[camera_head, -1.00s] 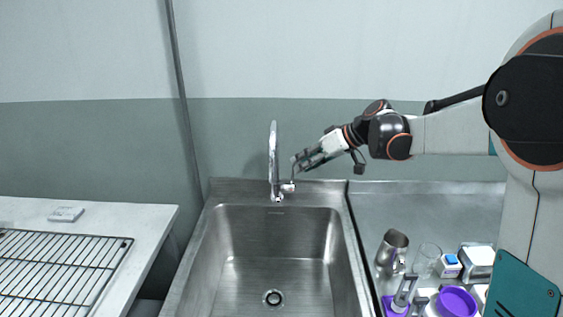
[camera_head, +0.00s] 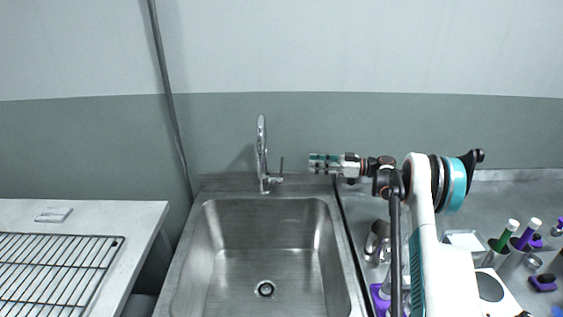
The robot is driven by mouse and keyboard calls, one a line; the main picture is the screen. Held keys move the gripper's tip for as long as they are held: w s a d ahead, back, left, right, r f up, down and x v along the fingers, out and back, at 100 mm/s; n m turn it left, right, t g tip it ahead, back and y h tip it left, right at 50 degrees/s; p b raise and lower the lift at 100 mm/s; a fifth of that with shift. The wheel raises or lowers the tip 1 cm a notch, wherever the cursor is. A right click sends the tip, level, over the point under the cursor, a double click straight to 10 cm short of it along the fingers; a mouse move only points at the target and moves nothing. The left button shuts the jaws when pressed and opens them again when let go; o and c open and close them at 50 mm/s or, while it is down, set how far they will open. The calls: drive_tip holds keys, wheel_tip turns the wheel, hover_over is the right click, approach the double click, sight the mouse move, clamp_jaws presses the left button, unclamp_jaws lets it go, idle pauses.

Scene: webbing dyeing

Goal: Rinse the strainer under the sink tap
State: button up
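The sink tap (camera_head: 262,150) stands upright at the back of the steel sink (camera_head: 207,240), with its thin lever (camera_head: 281,167) on its right side. No water stream shows, and the basin looks empty around its drain. My gripper (camera_head: 314,163) points left, to the right of the tap and clear of the lever. Its fingers are small and seen side-on, so I cannot tell whether they are open or shut. I see nothing I can identify as the strainer; my arm hides part of the right counter.
A metal jug (camera_head: 377,242) stands on the right counter, partly behind my arm. Green-capped (camera_head: 505,234) and purple-capped (camera_head: 529,233) tools stand in holders farther right. A wire rack (camera_head: 60,265) and a small pale block (camera_head: 54,214) lie on the left table.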

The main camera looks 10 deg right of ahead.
drive_tip(key=b, duration=0.3)
hover_over(282, 176)
drive_tip(key=shift+w+f, duration=0.15)
drive_tip(key=shift+f, duration=0.25)
clamp_jaws()
